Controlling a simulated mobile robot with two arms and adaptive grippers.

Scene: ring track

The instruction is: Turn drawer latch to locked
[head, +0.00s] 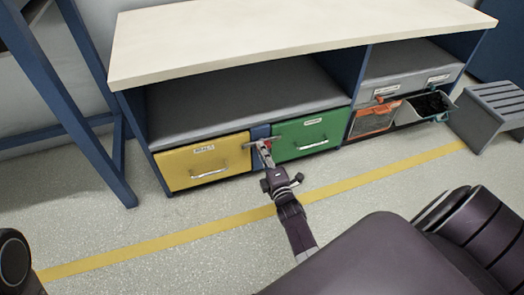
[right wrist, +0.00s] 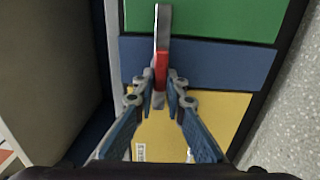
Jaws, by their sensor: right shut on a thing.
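The drawer latch (head: 250,144) is a grey bar with a red part, on the blue strip (head: 261,132) between the yellow drawer (head: 205,166) and the green drawer (head: 305,135). In the head view the bar lies roughly sideways, across the strip. In the right wrist view the latch (right wrist: 162,30) runs lengthwise over the green and blue fronts, with its red part near the fingertips. My right gripper (head: 265,158) is shut on the latch; its two fingers (right wrist: 161,88) flank it in the wrist view. The fingers partly cover the latch's near end. My left gripper is not in view.
The drawers sit low in a blue cabinet with a pale top (head: 290,35). At right are an orange-fronted bin (head: 373,121), an open dark bin (head: 428,105) and a grey step stool (head: 490,108). The floor with a yellow line (head: 190,231) is clear in front.

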